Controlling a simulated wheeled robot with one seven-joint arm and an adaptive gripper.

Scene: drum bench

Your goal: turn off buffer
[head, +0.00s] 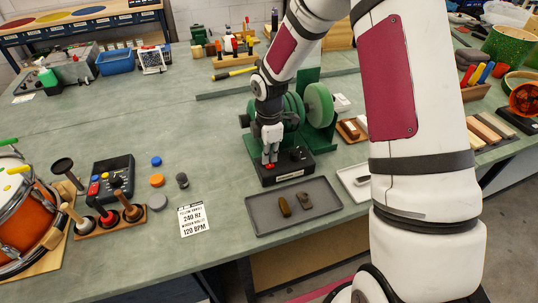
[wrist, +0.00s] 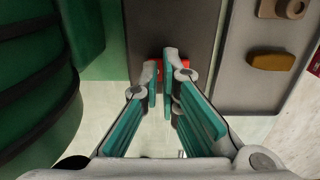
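The buffer (head: 319,105) is a green bench machine with round wheels, standing behind and partly hidden by my arm. Its black control box (head: 291,166) sits at its front, with a red button (head: 270,165) at the left and a small dark knob to the right. My gripper (head: 270,155) points down over the red button. In the wrist view the fingertips (wrist: 161,78) are nearly together, holding nothing, and partly cover the red button (wrist: 157,63). The box's dark top (wrist: 200,28) shows beyond them. I cannot tell whether the tips touch the button.
A grey tray (head: 262,217) with small pieces lies in front of the box. A printed card (head: 193,219), round pads, a black device (head: 113,177) and an orange drum (head: 25,210) are to the left. Wooden blocks (head: 351,131) lie to the right.

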